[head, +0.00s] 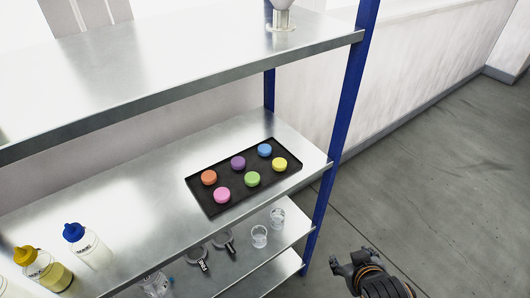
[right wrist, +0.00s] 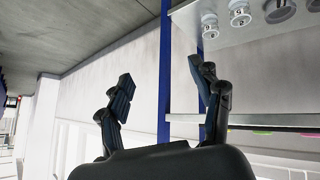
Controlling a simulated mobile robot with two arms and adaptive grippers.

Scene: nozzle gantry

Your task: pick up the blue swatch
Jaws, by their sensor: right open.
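The blue swatch (head: 264,150) is a small round disc on a black tray (head: 210,203), at the tray's back in the head view, with a purple swatch (head: 238,162) to its left and a yellow swatch (head: 279,164) in front to its right. My right gripper (head: 348,262) is at the lower right of the head view, outside the shelf's blue post and well apart from the tray. In the right wrist view its two fingers (right wrist: 160,76) are spread with nothing between them. I cannot make out the blue swatch there. My left gripper is not in view.
Orange (head: 209,177), pink (head: 222,195) and green (head: 252,179) swatches share the tray. A blue post (head: 345,105) stands between my right gripper and the shelf. An upper shelf (head: 180,60) overhangs behind. Bottles (head: 88,246) stand at left; clear cups (head: 259,236) sit below.

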